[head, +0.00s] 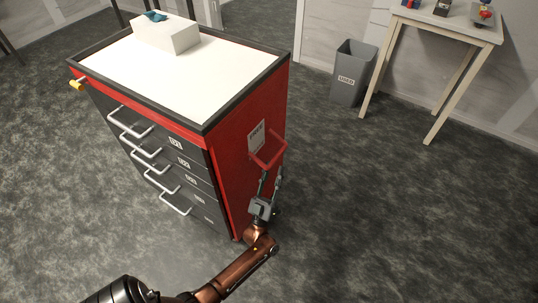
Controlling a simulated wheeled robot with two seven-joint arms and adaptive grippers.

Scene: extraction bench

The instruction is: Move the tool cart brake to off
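The tool cart (225,160) is red and dark grey with a white top, and stands left of centre. On its right side a red bar-shaped handle (268,164) sticks out below a small white label (256,136). I cannot read the label or tell whether this handle is the brake. A yellow knob (76,84) sits at the cart's left corner. My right gripper is not in view.
A white box with a blue cloth (165,35) is on the cart top. Several drawers with pale handles (147,152) face the left front. A grey bin (353,73) and a small table (448,25) stand at the back right. The floor right of the cart is clear.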

